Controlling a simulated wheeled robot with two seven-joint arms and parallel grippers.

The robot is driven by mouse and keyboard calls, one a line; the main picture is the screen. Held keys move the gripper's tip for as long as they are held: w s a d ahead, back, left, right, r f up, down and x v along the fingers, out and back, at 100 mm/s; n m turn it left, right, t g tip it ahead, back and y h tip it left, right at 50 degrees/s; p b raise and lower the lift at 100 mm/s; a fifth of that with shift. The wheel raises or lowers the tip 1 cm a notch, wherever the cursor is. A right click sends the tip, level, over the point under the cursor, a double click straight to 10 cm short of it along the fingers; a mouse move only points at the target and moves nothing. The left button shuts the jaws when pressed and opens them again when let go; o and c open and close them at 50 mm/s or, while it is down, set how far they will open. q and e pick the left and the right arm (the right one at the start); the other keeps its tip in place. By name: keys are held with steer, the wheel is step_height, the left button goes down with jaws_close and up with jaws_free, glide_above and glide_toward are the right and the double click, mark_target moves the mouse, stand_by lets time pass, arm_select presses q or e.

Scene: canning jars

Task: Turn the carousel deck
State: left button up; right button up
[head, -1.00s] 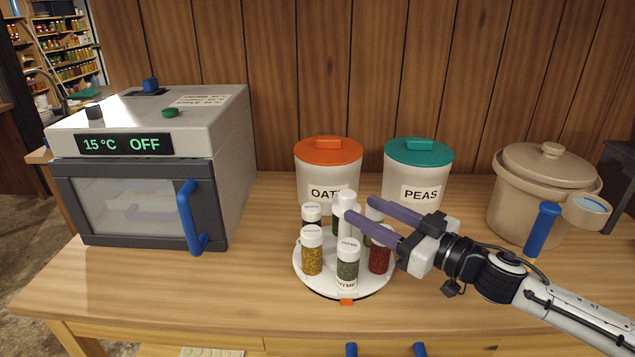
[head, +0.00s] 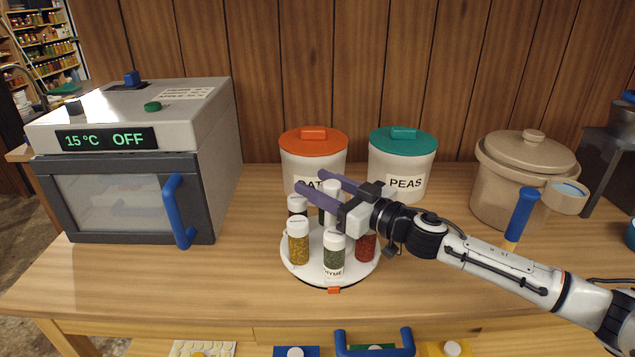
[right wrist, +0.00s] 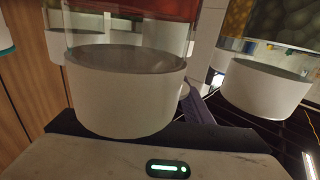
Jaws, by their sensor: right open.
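The carousel deck (head: 304,272) is a white round tray on the table, with an orange tab (head: 334,290) at its front edge. A white post (head: 331,192) rises at its middle. White-lidded spice jars stand around it: yellow (head: 299,247), green labelled THYME (head: 334,257), red (head: 365,248), and others partly hidden behind. My right gripper (head: 309,181) is open, its purple fingers reaching left over the deck at lid height near the post; whether they touch anything is unclear. The right wrist view shows a white lid (right wrist: 125,95) very close, with another (right wrist: 265,90) beside it. My left gripper is out of view.
Behind the deck stand an orange-lidded OATS canister (head: 312,145) and a teal-lidded PEAS canister (head: 403,150). A grey oven (head: 140,150) with a blue handle is at left. A beige lidded crock (head: 520,175) is at right. The table front is clear.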

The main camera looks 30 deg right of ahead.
steer(key=shift+w+a, duration=0.1)
steer(key=shift+w, duration=0.1)
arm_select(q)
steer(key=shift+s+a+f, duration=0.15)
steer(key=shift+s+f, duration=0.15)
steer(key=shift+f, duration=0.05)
arm_select(e)
steer(key=shift+c, duration=0.3)
jaws_close()
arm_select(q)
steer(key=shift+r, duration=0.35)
arm_select(e)
steer(key=shift+y, duration=0.3)
